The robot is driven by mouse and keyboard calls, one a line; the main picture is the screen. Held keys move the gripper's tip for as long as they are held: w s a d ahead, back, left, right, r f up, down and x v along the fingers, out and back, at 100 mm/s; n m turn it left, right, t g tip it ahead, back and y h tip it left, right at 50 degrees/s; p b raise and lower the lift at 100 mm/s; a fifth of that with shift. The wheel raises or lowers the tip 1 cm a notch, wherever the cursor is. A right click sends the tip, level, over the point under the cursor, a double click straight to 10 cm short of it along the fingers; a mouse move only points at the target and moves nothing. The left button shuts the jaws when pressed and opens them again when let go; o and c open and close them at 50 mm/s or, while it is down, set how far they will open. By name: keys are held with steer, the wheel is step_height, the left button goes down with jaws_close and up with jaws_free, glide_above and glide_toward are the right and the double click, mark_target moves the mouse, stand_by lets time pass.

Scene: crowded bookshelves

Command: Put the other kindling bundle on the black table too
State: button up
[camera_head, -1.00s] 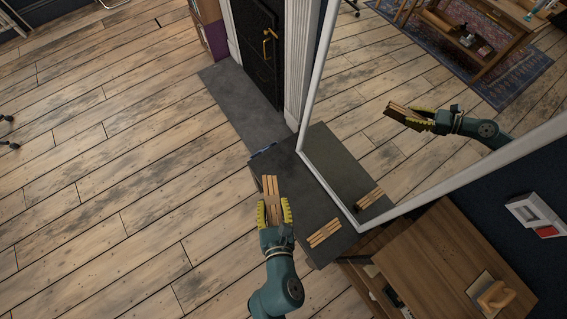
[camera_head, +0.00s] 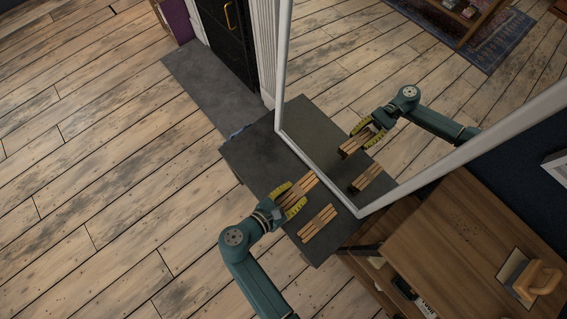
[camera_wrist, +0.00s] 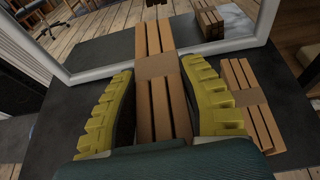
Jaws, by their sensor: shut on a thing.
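My gripper (camera_head: 292,196) has its yellow fingers on either side of a kindling bundle (camera_head: 302,187), shut on it, over the black table (camera_head: 250,157). The held bundle is several pale sticks with a brown band, and it points away from me between the fingers in the wrist view (camera_wrist: 153,66). I cannot tell whether it touches the tabletop. The other kindling bundle (camera_head: 317,222) lies on the black table, right of my gripper and nearly parallel to the held one. It also shows at the right in the wrist view (camera_wrist: 250,98).
A large white-framed mirror (camera_head: 283,75) stands at the table's back edge and reflects my arm and both bundles. A wooden cabinet (camera_head: 450,240) with a wooden-handled object (camera_head: 540,280) stands to the right. The table's left part is bare apart from a small bluish item (camera_head: 237,132).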

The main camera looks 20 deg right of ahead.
steer(key=shift+s+f+g, duration=0.15)
steer(key=shift+f+g, duration=0.15)
steer(key=shift+f, duration=0.15)
step_height(320, 180, down, 10)
steer(key=b, duration=0.7)
steer(key=shift+r, duration=0.25)
steer(key=shift+s+r, duration=0.1)
steer(key=shift+r, duration=0.1)
steer(key=o, duration=1.1)
steer(key=shift+f, duration=0.1)
steer(key=shift+o, duration=0.2)
